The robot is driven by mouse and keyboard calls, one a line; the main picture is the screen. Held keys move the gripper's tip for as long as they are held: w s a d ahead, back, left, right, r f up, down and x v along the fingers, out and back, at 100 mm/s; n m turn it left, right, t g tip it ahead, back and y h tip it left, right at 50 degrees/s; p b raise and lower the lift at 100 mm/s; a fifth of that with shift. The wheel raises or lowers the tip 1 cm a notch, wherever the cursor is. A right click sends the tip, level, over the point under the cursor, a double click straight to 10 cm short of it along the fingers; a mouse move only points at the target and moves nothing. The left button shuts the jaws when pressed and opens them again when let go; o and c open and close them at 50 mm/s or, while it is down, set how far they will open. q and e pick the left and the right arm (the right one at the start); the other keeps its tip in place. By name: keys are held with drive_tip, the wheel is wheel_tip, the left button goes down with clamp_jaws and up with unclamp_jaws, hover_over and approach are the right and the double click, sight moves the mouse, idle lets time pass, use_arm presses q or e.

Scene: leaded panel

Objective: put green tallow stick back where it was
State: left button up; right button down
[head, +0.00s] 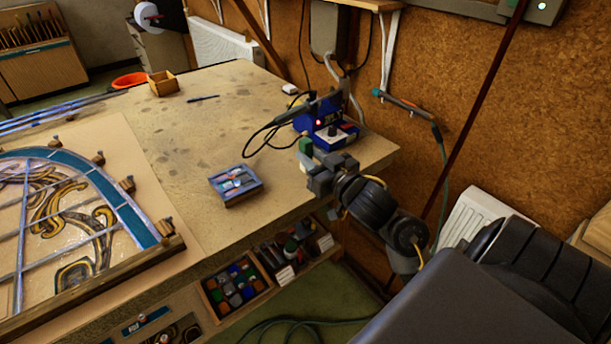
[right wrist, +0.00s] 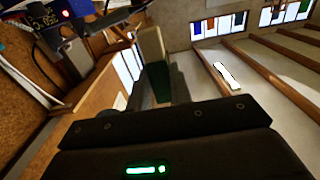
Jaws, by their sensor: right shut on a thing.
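The green tallow stick (head: 306,146) stands up from the jaws of my right gripper (head: 308,163), near the right end of the workbench. In the right wrist view the stick (right wrist: 154,62) has a pale upper part and a green lower part, and my right gripper (right wrist: 160,98) is shut on its lower end. The head view does not show clearly how high the stick is above the bench. My left gripper is not in view.
A blue soldering station (head: 326,124) with a cable stands just behind the gripper. A small blue tray (head: 236,195) of coloured pieces lies to the left. The leaded panel (head: 75,215) fills the bench's left. Bare bench (head: 200,140) lies between.

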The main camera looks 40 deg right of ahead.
drive_tip(key=w+d+f, duration=0.2)
drive_tip(key=w+f, duration=0.1)
drive_tip(key=w+d+f, duration=0.2)
drive_tip(key=w+d, duration=0.1)
drive_tip(key=w, duration=0.1)
drive_tip(key=w+d+f, duration=0.3)
drive_tip(key=shift+w+f, duration=0.15)
drive_tip(key=shift+f, duration=0.2)
drive_tip(key=shift+w+d+f+p, duration=0.3)
drive_tip(key=shift+w+f, duration=0.1)
drive_tip(key=shift+f, duration=0.25)
wheel_tip(320, 180, down, 2)
drive_tip(key=shift+f+p, duration=0.2)
drive_tip(key=shift+p, duration=0.2)
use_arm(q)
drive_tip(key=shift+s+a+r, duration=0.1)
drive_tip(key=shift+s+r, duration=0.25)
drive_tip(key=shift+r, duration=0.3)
use_arm(e)
drive_tip(key=shift+f, duration=0.3)
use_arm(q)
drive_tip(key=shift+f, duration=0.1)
use_arm(e)
drive_tip(key=shift+f, duration=0.15)
drive_tip(key=c, duration=1.3)
unclamp_jaws()
drive_tip(key=shift+o, duration=0.2)
